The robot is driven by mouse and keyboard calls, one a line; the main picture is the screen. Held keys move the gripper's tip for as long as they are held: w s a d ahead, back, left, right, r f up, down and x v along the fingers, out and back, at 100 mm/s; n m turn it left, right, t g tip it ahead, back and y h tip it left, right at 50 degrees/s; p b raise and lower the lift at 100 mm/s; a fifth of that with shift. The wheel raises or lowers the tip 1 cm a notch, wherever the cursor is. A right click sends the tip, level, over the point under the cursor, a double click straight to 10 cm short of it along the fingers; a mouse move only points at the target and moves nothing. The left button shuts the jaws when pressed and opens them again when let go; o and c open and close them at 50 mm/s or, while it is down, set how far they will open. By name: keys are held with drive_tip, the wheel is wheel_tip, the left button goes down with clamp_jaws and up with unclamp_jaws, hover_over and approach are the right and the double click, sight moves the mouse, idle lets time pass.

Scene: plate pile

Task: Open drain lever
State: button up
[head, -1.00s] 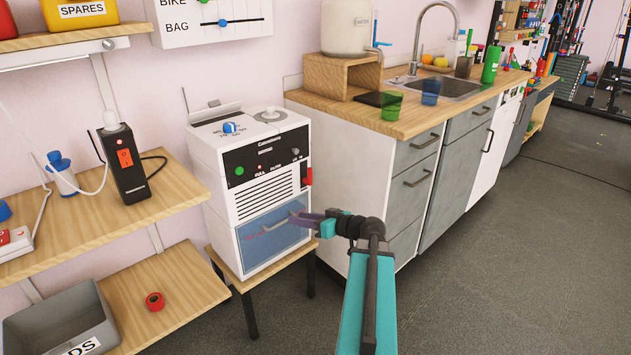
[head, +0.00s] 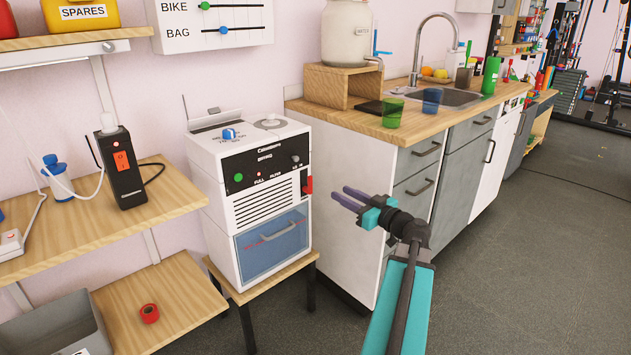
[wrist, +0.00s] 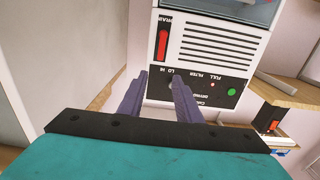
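The drain lever is a small red upright handle (head: 308,185) at the right edge of the white machine's (head: 219,225) front. In the wrist view the picture is upside down, and the red lever (wrist: 162,44) sits in a dark slot beside partly visible lettering. My gripper (head: 341,194) is to the right of the machine, apart from the lever. Its two purple fingers (wrist: 159,78) are spread with an empty gap between them. The lever shows beyond the fingertips in the wrist view, and nothing touches it.
The machine has a blue see-through drawer (head: 273,246) below its vents and stands on a small wooden stand (head: 268,279). A counter cabinet (head: 350,190) is close behind my gripper. A shelf with a power strip (head: 121,165) is at left. Floor is free at right.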

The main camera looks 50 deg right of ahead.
sight(311, 177)
drive_tip(key=w, duration=0.9)
drive_tip(key=w+d+b, duration=0.1)
drive_tip(key=w, duration=0.3)
drive_tip(key=shift+w, duration=0.3)
clamp_jaws()
